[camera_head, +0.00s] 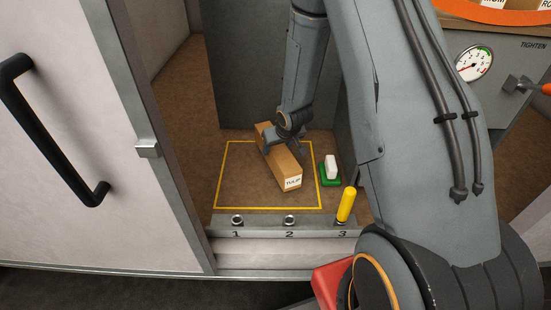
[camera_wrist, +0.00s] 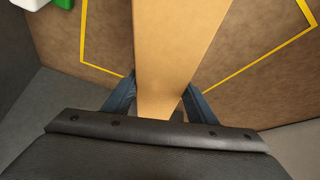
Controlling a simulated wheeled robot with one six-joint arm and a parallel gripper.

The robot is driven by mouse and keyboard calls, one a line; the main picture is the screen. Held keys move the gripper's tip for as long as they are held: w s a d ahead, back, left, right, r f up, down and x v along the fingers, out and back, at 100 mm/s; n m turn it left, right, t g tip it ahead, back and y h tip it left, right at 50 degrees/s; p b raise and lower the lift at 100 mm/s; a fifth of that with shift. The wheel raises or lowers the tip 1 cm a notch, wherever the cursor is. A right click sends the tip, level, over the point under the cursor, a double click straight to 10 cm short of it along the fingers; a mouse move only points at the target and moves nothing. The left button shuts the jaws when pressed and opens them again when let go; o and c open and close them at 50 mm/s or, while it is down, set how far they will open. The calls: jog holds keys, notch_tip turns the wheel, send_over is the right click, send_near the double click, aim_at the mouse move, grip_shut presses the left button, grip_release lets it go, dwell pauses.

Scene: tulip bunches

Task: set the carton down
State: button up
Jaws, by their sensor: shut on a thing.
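A tan carton (camera_head: 280,167) with a white label reading TULIP shows in the head view, inside the yellow outline (camera_head: 222,180) marked on the brown floor of a compartment. It lies at an angle to the outline. My gripper (camera_head: 285,143) comes down from above and is shut on the carton toward its far end. In the wrist view the carton (camera_wrist: 175,45) runs up between the two gripper fingers (camera_wrist: 158,98). I cannot tell whether the carton's underside touches the floor.
A white block on a green base (camera_head: 331,168) stands just right of the outline. A yellow peg (camera_head: 346,204) stands at position 3 on the numbered front sill (camera_head: 262,231). Grey walls close the back and right. A door with a black handle (camera_head: 55,135) is at left.

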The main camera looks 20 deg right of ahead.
aim_at(284, 156)
jog(key=shift+f, duration=2.15)
jog(key=shift+f, duration=0.15)
jog(key=o, duration=1.5)
jog(key=shift+s+r, duration=0.1)
jog(key=shift+r, duration=0.3)
jog(key=v, duration=1.1)
jog(key=shift+s+r, duration=0.25)
jog(key=shift+r, duration=0.05)
jog(key=s+a+r+g, duration=0.1)
jog(key=s+r+g, duration=0.1)
jog(key=s, duration=0.5)
jog(key=s+a+r+g, duration=0.1)
jog(key=s+a+r, duration=0.1)
jog(key=s+r, duration=0.3)
jog(key=s+a+r+g, duration=0.1)
jog(key=s+r, duration=0.3)
jog(key=s, duration=0.6)
jog(key=shift+s+a+r+m+g+h, duration=0.1)
jog(key=shift+a+r+m+g+h, duration=0.2)
jog(key=shift+g, duration=0.5)
jog(key=shift+f, duration=0.1)
